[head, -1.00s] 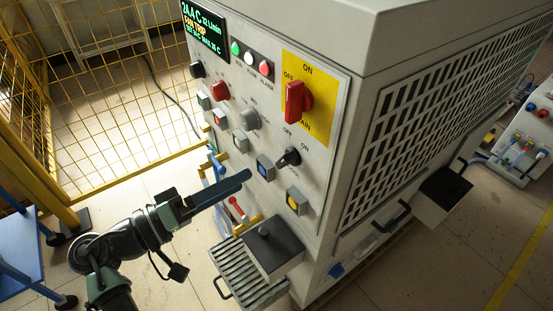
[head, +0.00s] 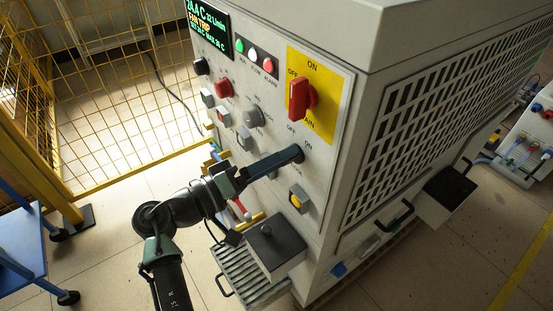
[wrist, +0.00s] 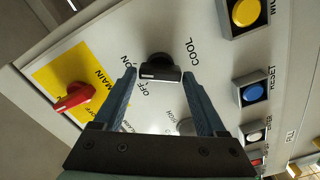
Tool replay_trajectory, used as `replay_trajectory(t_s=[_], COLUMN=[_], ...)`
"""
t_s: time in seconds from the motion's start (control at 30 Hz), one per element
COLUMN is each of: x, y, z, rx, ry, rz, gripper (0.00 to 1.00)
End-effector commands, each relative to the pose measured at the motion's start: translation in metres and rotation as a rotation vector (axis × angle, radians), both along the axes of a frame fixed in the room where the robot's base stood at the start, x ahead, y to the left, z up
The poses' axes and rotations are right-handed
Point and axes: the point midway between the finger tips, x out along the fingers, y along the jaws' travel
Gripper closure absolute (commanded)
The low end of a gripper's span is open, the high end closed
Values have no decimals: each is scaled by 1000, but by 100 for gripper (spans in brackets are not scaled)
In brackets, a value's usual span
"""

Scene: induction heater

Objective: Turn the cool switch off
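The cool switch (wrist: 160,68) is a black rotary knob on the pale panel, with OFF, ON and COOL lettering around it. In the wrist view it sits between the two blue fingertips of my gripper (wrist: 161,76). The fingers are open, with a gap to the knob on each side. A white mark shows on the knob's end. I cannot tell for sure which label it points to.
The red main switch (head: 299,98) on its yellow plate is above the cool switch. A yellow button (head: 297,199) sits below. A black-topped box (head: 268,247) juts out under the panel. A yellow mesh fence (head: 110,100) stands at the left.

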Motion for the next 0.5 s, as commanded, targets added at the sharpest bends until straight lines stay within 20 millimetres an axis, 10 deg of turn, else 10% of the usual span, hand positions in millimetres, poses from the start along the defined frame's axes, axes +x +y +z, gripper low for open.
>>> replay_trajectory(t_s=[0.33,0.5], x=[0,0], y=[0,0], z=[0,1], rx=[0,-6], ry=[0,7], rz=[0,1], gripper=[91,91])
